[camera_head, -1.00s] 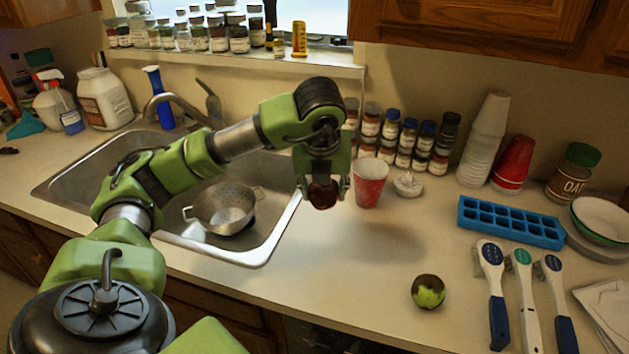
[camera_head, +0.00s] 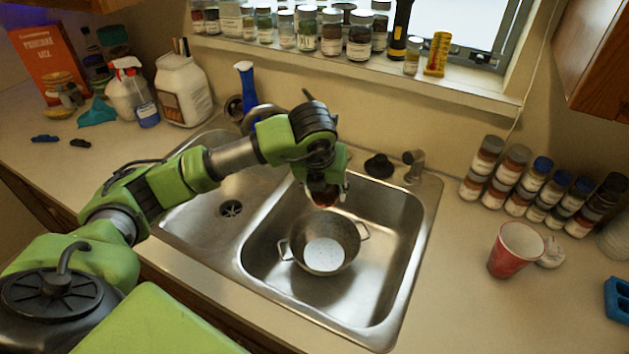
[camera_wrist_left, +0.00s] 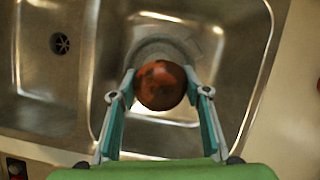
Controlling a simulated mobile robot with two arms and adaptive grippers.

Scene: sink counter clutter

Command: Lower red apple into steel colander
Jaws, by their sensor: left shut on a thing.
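The dark red apple (camera_head: 325,196) is held between the fingers of my left gripper (camera_head: 326,188), which is shut on it. In the left wrist view the apple (camera_wrist_left: 160,85) sits between both fingertips. The steel colander (camera_head: 290,243), with two side handles, stands in the right sink basin. In the head view the apple is above the colander's far rim. In the left wrist view the apple hides part of the colander (camera_wrist_left: 172,50). My right gripper is not in view.
The steel sink has a left basin (camera_head: 215,215) and a divider beside the colander's basin. A faucet (camera_head: 262,112) is behind my left arm. A red cup (camera_head: 514,250) and several spice jars (camera_head: 535,186) stand on the counter to the right.

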